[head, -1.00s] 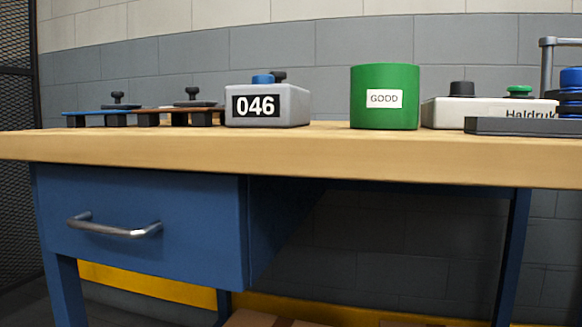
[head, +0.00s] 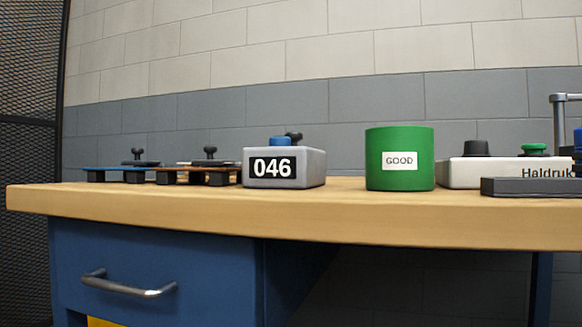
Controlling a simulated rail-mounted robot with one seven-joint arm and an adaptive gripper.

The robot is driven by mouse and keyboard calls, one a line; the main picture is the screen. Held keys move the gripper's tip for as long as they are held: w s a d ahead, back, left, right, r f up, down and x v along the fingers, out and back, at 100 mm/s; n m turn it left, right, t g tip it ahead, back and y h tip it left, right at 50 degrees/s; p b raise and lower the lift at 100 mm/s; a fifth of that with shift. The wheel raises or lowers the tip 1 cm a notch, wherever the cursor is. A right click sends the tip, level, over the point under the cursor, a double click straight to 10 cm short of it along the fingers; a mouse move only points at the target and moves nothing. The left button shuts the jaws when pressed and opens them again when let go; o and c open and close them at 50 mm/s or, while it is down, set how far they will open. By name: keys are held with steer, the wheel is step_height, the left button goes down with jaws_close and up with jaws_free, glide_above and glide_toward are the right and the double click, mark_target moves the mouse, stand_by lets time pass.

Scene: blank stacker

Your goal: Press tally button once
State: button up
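A grey tally box (head: 312,168) stands on the wooden workbench (head: 300,222), left of the middle. Its front display (head: 272,168) reads 046. My gripper is not in this view.
A green container (head: 400,178) labelled GOOD stands right of the box. Further right are a white control box (head: 462,173) with black and green knobs and a dark flat base (head: 530,187). Low fixtures (head: 165,175) with black knobs lie left. Bare bench lies in front.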

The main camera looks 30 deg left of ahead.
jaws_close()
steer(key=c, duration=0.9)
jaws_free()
